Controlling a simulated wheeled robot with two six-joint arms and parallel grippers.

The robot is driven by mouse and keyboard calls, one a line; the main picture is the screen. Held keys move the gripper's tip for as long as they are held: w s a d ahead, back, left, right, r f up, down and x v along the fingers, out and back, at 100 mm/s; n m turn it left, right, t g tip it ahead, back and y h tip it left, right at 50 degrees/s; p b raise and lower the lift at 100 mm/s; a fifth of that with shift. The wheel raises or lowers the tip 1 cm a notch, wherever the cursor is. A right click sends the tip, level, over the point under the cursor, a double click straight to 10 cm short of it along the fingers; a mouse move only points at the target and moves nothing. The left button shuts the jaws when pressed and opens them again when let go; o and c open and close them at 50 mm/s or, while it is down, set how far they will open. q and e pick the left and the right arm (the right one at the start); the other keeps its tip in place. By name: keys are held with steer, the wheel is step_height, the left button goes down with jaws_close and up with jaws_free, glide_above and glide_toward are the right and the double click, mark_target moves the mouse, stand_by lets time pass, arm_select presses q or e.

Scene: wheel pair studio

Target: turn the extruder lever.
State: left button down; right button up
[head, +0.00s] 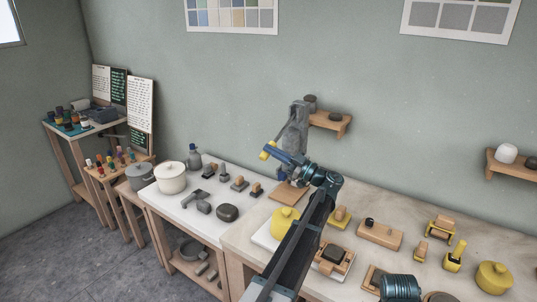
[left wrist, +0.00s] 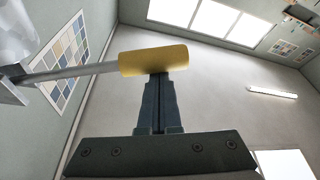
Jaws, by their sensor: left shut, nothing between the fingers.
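The extruder (head: 298,115) is a grey upright body at the back edge of the workbench, against the wall, partly hidden by my left arm. Its lever has a yellow grip (head: 268,151) on the left side. In the left wrist view the yellow grip (left wrist: 140,61) sits on a metal rod (left wrist: 72,72) that runs left to the grey body (left wrist: 12,85). My left gripper (head: 275,152) is shut and empty, its fingertips (left wrist: 158,80) at the grip's near side, not around it. I cannot tell whether they touch it. My right gripper is not in view.
A yellow lidded pot (head: 285,221) stands just below my left arm. Wooden blocks and yellow tools (head: 454,257) cover the right bench. A white table (head: 183,214) with grey tools is at left. A small shelf (head: 330,122) hangs right of the extruder.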

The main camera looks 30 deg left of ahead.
arm_select(q)
steer(key=shift+w+f+b, duration=0.15)
steer(key=shift+f+b, duration=0.2)
steer(key=shift+f, duration=0.2)
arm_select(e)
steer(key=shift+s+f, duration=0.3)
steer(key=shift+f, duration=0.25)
arm_select(q)
step_height(320, 180, up, 4)
steer(key=s+p, duration=0.2)
steer(key=p, duration=0.2)
steer(key=b+v, duration=0.3)
steer(key=v, duration=0.7)
steer(key=shift+w, duration=0.25)
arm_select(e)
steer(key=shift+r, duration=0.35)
arm_select(q)
steer(key=shift+f, duration=0.1)
